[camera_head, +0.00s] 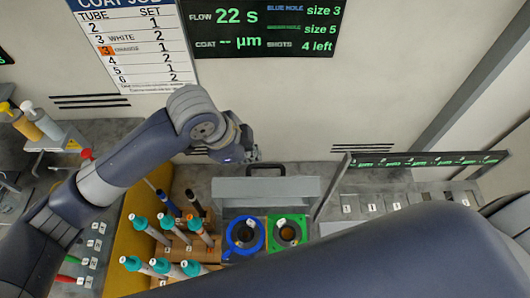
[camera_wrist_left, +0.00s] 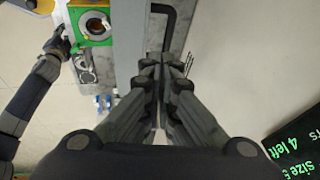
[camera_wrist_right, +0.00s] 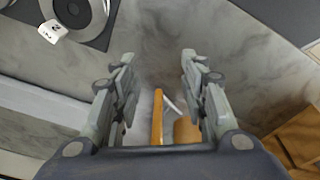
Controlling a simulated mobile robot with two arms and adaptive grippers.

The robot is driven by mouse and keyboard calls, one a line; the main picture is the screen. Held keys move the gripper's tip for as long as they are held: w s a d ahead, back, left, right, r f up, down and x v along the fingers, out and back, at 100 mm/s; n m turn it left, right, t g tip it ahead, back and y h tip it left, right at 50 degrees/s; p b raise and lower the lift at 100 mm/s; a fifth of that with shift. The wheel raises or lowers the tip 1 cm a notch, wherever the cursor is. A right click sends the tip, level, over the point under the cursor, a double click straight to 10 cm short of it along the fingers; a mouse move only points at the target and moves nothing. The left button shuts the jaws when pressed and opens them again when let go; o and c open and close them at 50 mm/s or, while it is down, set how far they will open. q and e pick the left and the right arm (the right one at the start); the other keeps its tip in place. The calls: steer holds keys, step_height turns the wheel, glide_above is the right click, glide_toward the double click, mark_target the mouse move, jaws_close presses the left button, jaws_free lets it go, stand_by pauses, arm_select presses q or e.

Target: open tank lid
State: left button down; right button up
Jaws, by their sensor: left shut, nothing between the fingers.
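The grey tank lid (camera_head: 235,190) lies behind the blue and green ring fixtures, with a black bar handle (camera_head: 266,166) at its far edge. I cannot tell how far the lid is raised. My left gripper (camera_head: 250,155) is beside the handle, at its left end in the head view. In the left wrist view my left gripper (camera_wrist_left: 160,62) is shut and empty, its tips close to the black handle (camera_wrist_left: 183,12); touching is unclear. My right gripper (camera_wrist_right: 158,62) is open and empty in the right wrist view; in the head view it is hidden.
A blue ring fixture (camera_head: 245,250) and a green one (camera_head: 288,247) stand before the lid. Several teal-capped rods (camera_head: 160,266) stand in a rack on the left. My right arm covers the lower right of the head view. A display strip (camera_head: 428,160) stands right.

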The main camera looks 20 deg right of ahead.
mark_target(267, 168)
arm_select(q)
steer(key=f, duration=0.1)
steer(key=d+f+p, duration=0.1)
steer(key=f, duration=0.2)
steer(key=shift+s+d+p, duration=0.25)
steer(key=shift+s+p, duration=0.1)
steer(key=shift+s, duration=0.05)
steer(key=x, duration=0.3)
steer(key=shift+w+d+f+p, duration=0.15)
steer(key=shift+w+p, duration=0.1)
steer(key=shift+p, duration=0.15)
steer(key=f, duration=0.1)
steer(key=w+f, duration=0.1)
steer(key=f+p, duration=0.1)
steer(key=shift+w+d+f, duration=0.2)
steer(key=shift+w+d, duration=0.2)
steer(key=shift+w+f, duration=0.25)
steer(key=shift+w+d+f, duration=0.1)
steer(key=shift+w+f, duration=0.05)
steer(key=shift+f, duration=0.05)
steer(key=shift+w+f+p, duration=0.1)
steer(key=shift+f+p, duration=0.05)
steer(key=shift+p, duration=0.15)
arm_select(e)
steer(key=s+r, duration=0.3)
steer(key=s, duration=0.2)
steer(key=shift+s+a+r+g, duration=0.15)
steer(key=shift+s+r+g, duration=0.15)
steer(key=shift+r+g, duration=0.1)
